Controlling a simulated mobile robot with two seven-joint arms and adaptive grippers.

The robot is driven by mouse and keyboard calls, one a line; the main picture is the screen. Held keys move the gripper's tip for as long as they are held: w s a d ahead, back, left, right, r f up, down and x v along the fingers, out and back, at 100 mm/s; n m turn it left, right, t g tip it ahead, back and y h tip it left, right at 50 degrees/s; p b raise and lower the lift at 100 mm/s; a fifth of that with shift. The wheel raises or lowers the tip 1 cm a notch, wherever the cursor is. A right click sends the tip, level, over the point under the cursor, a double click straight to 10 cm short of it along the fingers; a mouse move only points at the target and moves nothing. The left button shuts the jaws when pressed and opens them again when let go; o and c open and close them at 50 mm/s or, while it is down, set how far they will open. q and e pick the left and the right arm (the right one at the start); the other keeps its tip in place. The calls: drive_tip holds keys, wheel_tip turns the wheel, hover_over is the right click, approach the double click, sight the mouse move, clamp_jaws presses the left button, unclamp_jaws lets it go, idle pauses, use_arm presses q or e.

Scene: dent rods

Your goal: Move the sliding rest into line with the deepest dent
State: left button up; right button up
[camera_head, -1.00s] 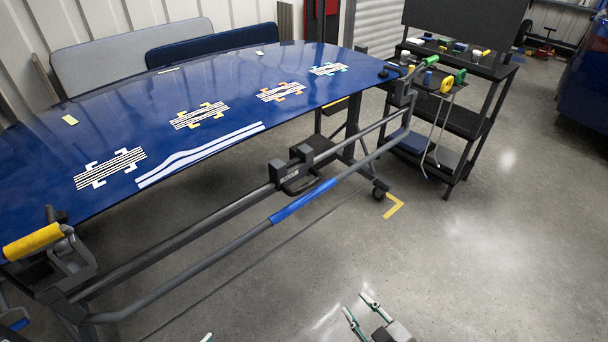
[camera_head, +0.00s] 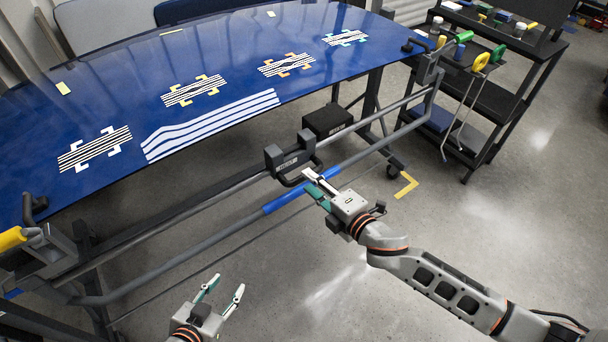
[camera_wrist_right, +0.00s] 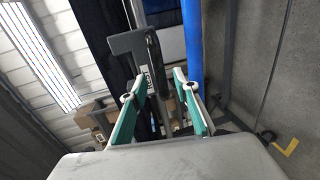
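The sliding rest (camera_head: 287,160), a dark block with a looped handle, sits on the grey rail in front of the blue panel (camera_head: 120,85). The panel carries several striped patches with corner marks: white (camera_head: 95,149), yellow (camera_head: 193,91), orange (camera_head: 287,65) and teal (camera_head: 345,38). Wavy white stripes (camera_head: 210,124) show near its front edge. Which dent is deepest I cannot tell. My right gripper (camera_head: 314,187) is open at the rest's handle; in the right wrist view its fingers (camera_wrist_right: 160,105) stand either side of a dark part of it. My left gripper (camera_head: 223,290) is open and empty, low in front.
A lower front bar with a blue sleeve (camera_head: 300,190) runs just below the rest. A black box (camera_head: 328,121) is behind it. A black tool cart (camera_head: 490,100) stands at the right. The floor on the right is open, with a yellow corner mark (camera_head: 406,185).

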drive_tip(key=shift+x, duration=2.05)
clamp_jaws()
drive_tip(key=w+d, duration=0.2)
drive_tip(key=d, duration=0.1)
drive_tip(key=w+d, duration=0.3)
drive_tip(key=d, duration=0.1)
drive_tip(key=w+d, duration=0.3)
drive_tip(key=d, duration=0.1)
drive_tip(key=shift+w+d, duration=0.15)
drive_tip(key=shift+d, duration=0.1)
unclamp_jaws()
